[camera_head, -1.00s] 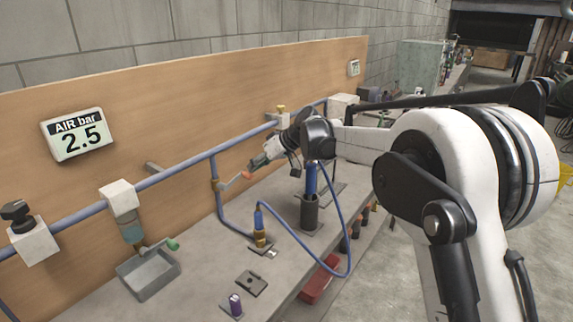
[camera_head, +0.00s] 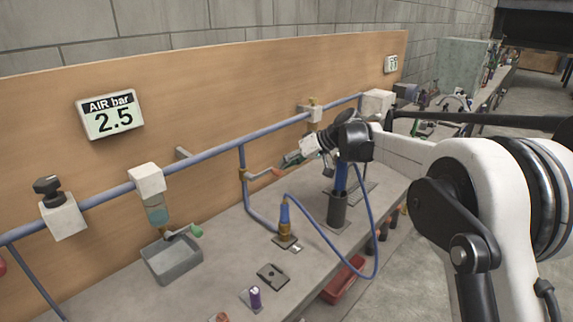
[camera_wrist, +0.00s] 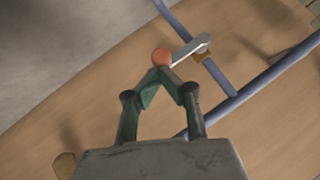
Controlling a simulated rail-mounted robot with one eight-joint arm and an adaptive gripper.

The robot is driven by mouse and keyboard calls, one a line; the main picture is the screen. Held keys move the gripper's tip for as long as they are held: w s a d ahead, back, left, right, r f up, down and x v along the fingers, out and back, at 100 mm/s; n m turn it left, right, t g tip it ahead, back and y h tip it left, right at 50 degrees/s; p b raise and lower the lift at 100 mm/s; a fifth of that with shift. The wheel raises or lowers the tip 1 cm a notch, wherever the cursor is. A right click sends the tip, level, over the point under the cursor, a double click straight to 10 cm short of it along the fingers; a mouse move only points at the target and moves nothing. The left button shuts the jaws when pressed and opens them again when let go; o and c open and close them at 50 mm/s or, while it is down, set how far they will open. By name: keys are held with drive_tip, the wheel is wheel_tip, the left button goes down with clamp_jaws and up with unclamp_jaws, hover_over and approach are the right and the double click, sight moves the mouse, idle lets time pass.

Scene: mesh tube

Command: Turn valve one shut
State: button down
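A valve (camera_head: 243,175) sits on a pipe that drops from the blue rail along the wooden backboard. Its lever ends in an orange-red grip (camera_head: 277,172), and the grey lever arm (camera_wrist: 190,48) runs to the upper right in the wrist view. My gripper (camera_wrist: 161,73) has green fingers whose tips come together at the near side of the orange grip (camera_wrist: 161,57). They appear shut on it, though the contact is partly hidden. In the head view my gripper (camera_head: 288,165) meets the grip from the right. A second valve (camera_head: 157,215) has a green-tipped lever (camera_head: 194,230). No valve number is readable.
A gauge (camera_head: 110,115) reads AIR bar 2.5. A black-knobbed fitting (camera_head: 60,211) is at left. A grey tray (camera_head: 172,262) sits under the green-tipped valve. A blue hose (camera_head: 366,228) loops beside a dark upright holder (camera_head: 338,210). A red bin (camera_head: 344,280) is below the bench edge.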

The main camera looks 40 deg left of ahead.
drive_tip(key=shift+s, duration=0.2)
drive_tip(key=shift+s+a+r, duration=0.1)
drive_tip(key=shift+s+r, duration=0.15)
drive_tip(key=shift+s, duration=0.25)
drive_tip(key=shift+w+r, duration=0.15)
drive_tip(key=shift+r, duration=0.3)
drive_tip(key=w+a+v, duration=0.1)
drive_tip(key=w+v, duration=0.1)
drive_tip(key=v, duration=1)
drive_tip(key=shift+w+r+p, duration=0.25)
drive_tip(key=shift+r+p, duration=0.2)
drive_tip(key=shift+d, duration=0.2)
